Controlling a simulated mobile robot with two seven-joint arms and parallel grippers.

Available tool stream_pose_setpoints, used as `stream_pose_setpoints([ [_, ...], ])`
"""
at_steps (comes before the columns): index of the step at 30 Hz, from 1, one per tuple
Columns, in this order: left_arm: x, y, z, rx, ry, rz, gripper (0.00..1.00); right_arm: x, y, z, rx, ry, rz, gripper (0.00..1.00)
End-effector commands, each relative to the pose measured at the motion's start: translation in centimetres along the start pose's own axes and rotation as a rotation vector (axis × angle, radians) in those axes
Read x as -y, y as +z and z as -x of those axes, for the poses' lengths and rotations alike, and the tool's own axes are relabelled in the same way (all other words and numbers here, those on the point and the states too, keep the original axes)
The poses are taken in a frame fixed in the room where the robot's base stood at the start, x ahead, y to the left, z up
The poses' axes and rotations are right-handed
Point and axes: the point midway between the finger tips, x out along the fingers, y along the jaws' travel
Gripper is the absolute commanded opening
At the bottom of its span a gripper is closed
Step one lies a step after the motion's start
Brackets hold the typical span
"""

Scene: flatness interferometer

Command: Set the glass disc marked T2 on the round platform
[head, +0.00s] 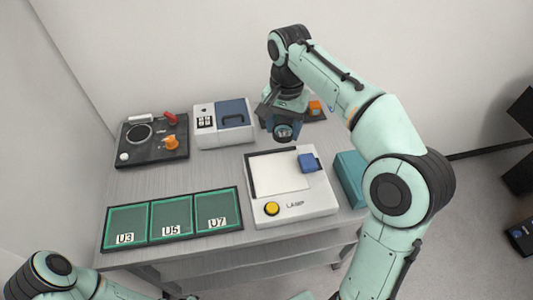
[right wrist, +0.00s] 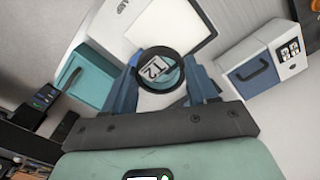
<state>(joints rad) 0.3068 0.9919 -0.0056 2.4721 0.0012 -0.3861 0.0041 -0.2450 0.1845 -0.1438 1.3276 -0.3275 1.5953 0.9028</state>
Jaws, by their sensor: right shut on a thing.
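The glass disc marked T2 (right wrist: 158,70) has a dark rim and a white label. It is between the blue fingers of my right gripper (right wrist: 162,88), which is shut on it. In the head view the disc (head: 284,132) hangs below my right gripper (head: 284,122), above the far edge of the lamp box. A dark board (head: 152,148) at the back left carries a round ring-shaped piece (head: 138,134); I cannot tell for sure whether this is the round platform. My left arm shows at the bottom left; its gripper is out of view.
The white lamp box (head: 312,207) has a pale screen, a yellow button (head: 271,208) and a blue block (head: 308,163). A white-and-blue case (head: 224,140) stands behind. A green tray (head: 147,222) marked U3, U5, U7 lies front left. A teal box (head: 351,180) stands right.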

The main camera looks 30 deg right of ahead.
Motion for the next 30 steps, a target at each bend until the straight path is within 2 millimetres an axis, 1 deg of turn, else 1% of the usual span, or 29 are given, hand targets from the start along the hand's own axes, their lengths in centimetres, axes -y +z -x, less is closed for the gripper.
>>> stream_pose_setpoints([
  [2, 0.2, 0.3, -0.1, 0.004, -0.001, 0.001, 0.43, -0.1, 0.1, -0.4, 0.002, 0.002, 0.000, 0.26],
  [5, 0.2, 0.4, -0.2, 0.005, -0.002, 0.002, 0.43, -0.2, 0.1, -1.6, 0.003, 0.004, 0.000, 0.26],
  [8, 0.4, 0.7, -0.5, 0.009, -0.003, 0.003, 0.43, -0.3, 0.2, -4.0, 0.006, 0.007, 0.000, 0.26],
  [9, 0.7, 1.1, -0.8, 0.014, -0.005, 0.005, 0.43, -0.3, 0.2, -5.2, 0.006, 0.007, 0.000, 0.26],
  [15, 1.6, 2.3, -2.1, 0.029, -0.010, 0.010, 0.43, -0.3, 0.2, -10.8, 0.007, 0.008, -0.001, 0.26],
  [19, 1.9, 2.7, -2.5, 0.034, -0.012, 0.012, 0.43, -0.2, 0.2, -13.7, 0.005, 0.006, 0.000, 0.26],
  [22, 2.0, 2.9, -2.7, 0.035, -0.012, 0.013, 0.43, -0.2, 0.1, -15.2, 0.004, 0.004, 0.000, 0.26],
  [27, 2.0, 3.0, -2.8, 0.036, -0.012, 0.013, 0.43, -0.1, 0.1, -16.4, 0.002, 0.002, 0.000, 0.26],
  [30, 2.2, 3.1, -3.0, 0.038, -0.013, 0.014, 0.43, -0.2, 0.2, -17.9, 0.004, 0.005, 0.000, 0.26],
])
